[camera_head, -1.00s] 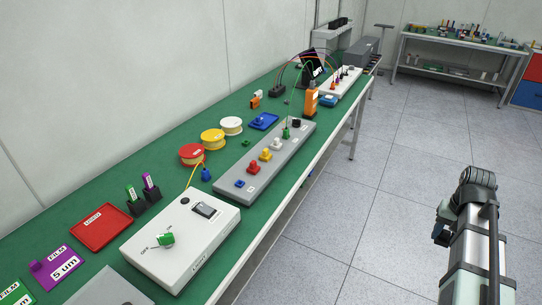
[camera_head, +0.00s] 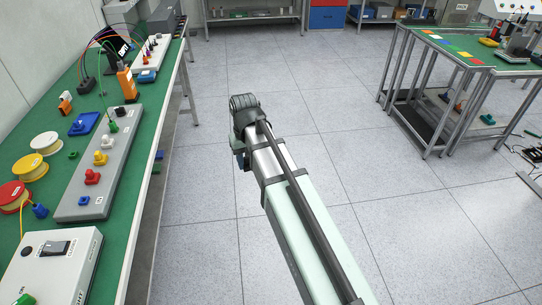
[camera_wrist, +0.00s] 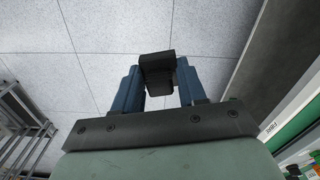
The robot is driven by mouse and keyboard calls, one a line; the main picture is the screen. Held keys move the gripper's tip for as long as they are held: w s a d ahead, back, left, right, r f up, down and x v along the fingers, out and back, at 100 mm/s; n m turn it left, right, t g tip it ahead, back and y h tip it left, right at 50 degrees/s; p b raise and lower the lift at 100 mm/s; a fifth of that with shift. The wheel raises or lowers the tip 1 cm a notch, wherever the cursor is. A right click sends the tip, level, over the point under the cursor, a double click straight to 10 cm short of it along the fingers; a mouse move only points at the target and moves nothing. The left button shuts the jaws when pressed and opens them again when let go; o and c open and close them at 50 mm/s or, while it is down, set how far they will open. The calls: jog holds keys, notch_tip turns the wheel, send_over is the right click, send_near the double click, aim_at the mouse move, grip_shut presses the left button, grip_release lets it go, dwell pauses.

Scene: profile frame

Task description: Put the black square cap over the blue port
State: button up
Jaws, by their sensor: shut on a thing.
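My gripper (camera_wrist: 158,88) shows in the wrist view with its two blue fingers shut on a black block-like piece, the black square cap (camera_wrist: 158,64). The cap is held out over the grey floor, clear of the bench. In the head view my gripper hangs under the end of my arm, right of the bench; its fingers and the cap are too small or hidden to make out there. The blue port (camera_head: 84,200) is at the near end of a long grey strip (camera_head: 73,209) on the green bench, left of my arm.
The strip also carries red (camera_head: 92,177), yellow (camera_head: 100,158), white, green and black pieces. Spools, a blue tray (camera_head: 84,124) and a white box (camera_head: 50,268) lie near it. Open floor separates my arm from the bench; another table (camera_head: 470,62) stands right.

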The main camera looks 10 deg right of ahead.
jog(key=s+a+r+n, duration=0.1)
jog(key=s+a+n, duration=0.1)
jog(key=a, duration=0.9)
jog(key=s+a+r+n, duration=0.1)
jog(key=s+a+n, duration=0.1)
jog(key=a, duration=0.9)
notch_tip(320, 180, up, 6)
jog(key=n, duration=1.1)
send_over(85, 201)
jog(key=shift+f, duration=0.15)
jog(key=shift+f, duration=3.35)
jog(key=shift+f, duration=0.95)
